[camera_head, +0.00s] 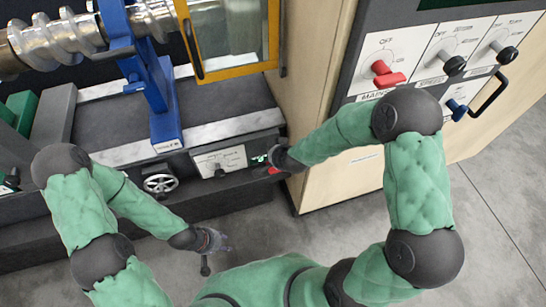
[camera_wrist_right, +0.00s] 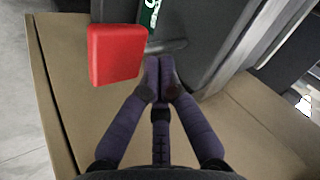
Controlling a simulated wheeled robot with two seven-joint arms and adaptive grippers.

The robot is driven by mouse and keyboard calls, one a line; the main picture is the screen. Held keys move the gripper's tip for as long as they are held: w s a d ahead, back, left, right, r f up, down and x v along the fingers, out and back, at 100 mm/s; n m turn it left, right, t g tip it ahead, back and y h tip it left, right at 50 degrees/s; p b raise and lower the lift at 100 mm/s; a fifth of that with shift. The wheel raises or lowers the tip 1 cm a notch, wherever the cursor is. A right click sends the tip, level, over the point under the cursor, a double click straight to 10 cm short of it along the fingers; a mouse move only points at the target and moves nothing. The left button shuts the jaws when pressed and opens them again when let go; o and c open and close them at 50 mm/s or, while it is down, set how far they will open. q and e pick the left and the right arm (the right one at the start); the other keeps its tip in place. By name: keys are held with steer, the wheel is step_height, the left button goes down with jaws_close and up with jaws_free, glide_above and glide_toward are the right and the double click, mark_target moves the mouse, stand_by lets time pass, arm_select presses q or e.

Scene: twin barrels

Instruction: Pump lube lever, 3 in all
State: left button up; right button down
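The lube lever appears to be the red block (camera_wrist_right: 115,53) in the right wrist view, a bit of which shows as red (camera_head: 272,170) at the machine's front right corner in the head view. My right gripper (camera_wrist_right: 158,72) has its fingertips together, just right of the red block. Nothing shows between them, and I cannot tell whether they touch the block. In the head view, my right gripper (camera_head: 272,158) is mostly hidden by its own wrist. My left gripper (camera_head: 212,250) hangs over the floor in front of the machine, fingers apart and empty.
The machine front carries a handwheel (camera_head: 160,184) and a white dial plate (camera_head: 219,161). A yellow-framed guard (camera_head: 237,69) stands above. A beige cabinet (camera_head: 318,90) with red, black and blue knobs stands at the right. The grey floor (camera_head: 500,225) is clear at the lower right.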

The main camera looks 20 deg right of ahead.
steer(key=shift+r+p, duration=0.3)
steer(key=shift+r, duration=0.15)
steer(key=shift+w, duration=0.1)
steer(key=r+p, duration=0.5)
steer(key=shift+w, duration=0.35)
steer(key=shift+f, duration=0.1)
stand_by(0.7)
